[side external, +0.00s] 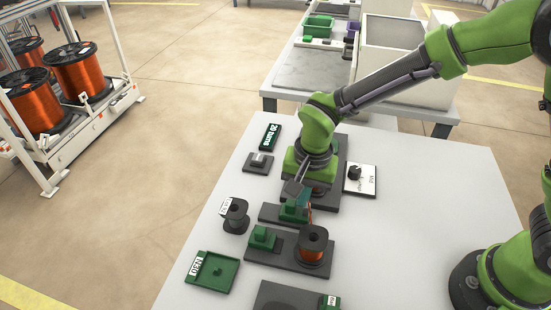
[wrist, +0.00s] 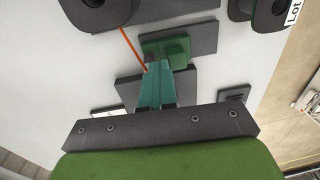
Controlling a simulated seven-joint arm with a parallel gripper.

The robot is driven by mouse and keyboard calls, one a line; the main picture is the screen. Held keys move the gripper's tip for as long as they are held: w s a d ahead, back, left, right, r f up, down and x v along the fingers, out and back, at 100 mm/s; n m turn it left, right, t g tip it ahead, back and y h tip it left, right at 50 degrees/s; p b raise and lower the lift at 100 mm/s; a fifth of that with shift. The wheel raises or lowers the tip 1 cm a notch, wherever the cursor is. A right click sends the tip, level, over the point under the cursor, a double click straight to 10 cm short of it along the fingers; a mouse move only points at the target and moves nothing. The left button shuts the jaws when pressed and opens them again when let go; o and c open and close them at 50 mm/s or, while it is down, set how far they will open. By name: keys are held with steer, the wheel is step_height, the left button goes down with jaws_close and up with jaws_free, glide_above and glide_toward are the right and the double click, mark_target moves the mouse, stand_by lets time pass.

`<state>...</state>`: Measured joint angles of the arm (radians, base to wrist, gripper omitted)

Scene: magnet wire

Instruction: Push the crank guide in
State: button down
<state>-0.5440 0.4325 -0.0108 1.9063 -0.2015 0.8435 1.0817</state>
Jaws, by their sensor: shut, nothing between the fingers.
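My gripper (wrist: 157,66) is shut, with its teal fingers together and nothing seen between them. In the side view my gripper (side external: 299,208) points down at a small dark plate (side external: 268,212) with green on it. A green block (side external: 263,236) sits on a longer dark base beside a copper-wound spool (side external: 313,246). In the wrist view the green block (wrist: 178,50) lies just beyond my fingertips, and I cannot tell whether they touch. An orange wire (wrist: 133,48) runs beside the fingers. Which green part is the crank guide is not clear, and my fingers hide part of the small plate.
A dark empty spool (side external: 236,216) stands left of the base. A green tray (side external: 213,271) is at the front left. A knob on a white plate (side external: 360,180) is to the right of my gripper. The right side of the white table (side external: 420,210) is clear.

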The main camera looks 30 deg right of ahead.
steer(key=shift+g+h, duration=0.4)
steer(key=s+d+f, duration=0.1)
steer(key=d+f, duration=0.1)
steer(key=f, duration=0.1)
steer(key=shift+s+d, duration=0.15)
steer(key=shift+s, duration=0.25)
steer(key=c, duration=1.4)
jaws_free()
steer(key=shift+c, duration=0.2)
steer(key=shift+r, duration=1)
steer(key=shift+c, duration=0.7)
steer(key=o, duration=0.5)
steer(key=shift+r, duration=0.7)
steer(key=shift+o, duration=0.2)
steer(key=shift+a+r, duration=0.15)
steer(key=shift+r, duration=0.75)
steer(key=shift+a+r, duration=0.15)
steer(key=shift+r, duration=0.7)
